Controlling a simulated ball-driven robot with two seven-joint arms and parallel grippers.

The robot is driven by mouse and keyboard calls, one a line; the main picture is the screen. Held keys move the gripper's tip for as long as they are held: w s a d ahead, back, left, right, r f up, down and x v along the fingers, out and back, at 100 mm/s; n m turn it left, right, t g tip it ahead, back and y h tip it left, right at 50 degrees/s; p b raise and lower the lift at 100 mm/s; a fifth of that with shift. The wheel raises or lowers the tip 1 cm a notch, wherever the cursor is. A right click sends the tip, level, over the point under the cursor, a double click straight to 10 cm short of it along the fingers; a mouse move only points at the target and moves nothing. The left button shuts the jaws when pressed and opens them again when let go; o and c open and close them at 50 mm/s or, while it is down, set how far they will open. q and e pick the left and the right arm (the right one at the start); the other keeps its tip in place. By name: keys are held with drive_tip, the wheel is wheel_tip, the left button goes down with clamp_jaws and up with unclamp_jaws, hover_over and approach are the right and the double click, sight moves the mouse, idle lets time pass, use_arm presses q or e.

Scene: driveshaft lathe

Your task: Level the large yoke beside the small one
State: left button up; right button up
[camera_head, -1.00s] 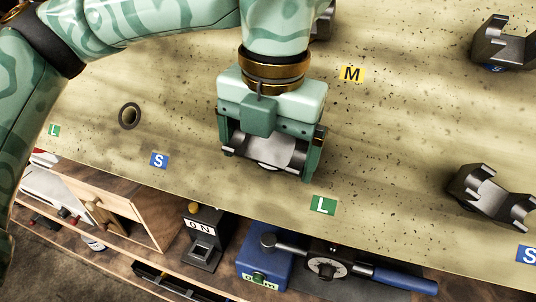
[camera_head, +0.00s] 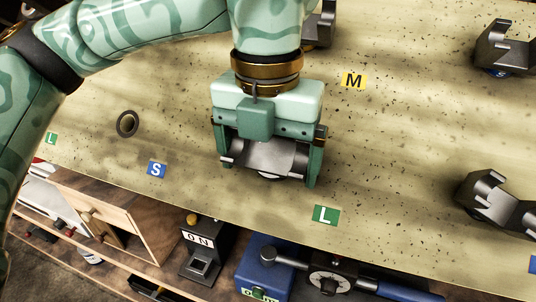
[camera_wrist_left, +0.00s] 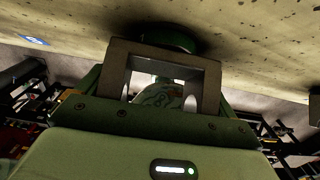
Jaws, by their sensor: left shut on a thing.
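My left gripper (camera_head: 268,172) hangs over the speckled board, its fingers on both sides of a grey metal yoke (camera_head: 270,156). It is shut on this yoke, just up and left of a green L label (camera_head: 325,215). The gripper body hides the yoke's upper part. In the left wrist view a squared grey fork shape (camera_wrist_left: 165,65) shows between the green fingers. Two other dark yokes stand at the right, one (camera_head: 487,197) near a cut-off blue label and one (camera_head: 507,47) above a blue S mark. My right gripper is not in view.
A dark ring (camera_head: 127,123) lies at left, above a blue S label (camera_head: 156,170). A wooden box (camera_head: 140,215) and a blue-handled tool (camera_head: 385,287) sit below the board's edge.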

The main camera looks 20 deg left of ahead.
use_arm(q)
drive_tip(key=shift+w, duration=0.1)
drive_tip(key=o, duration=1.7)
drive_tip(key=shift+f, duration=0.1)
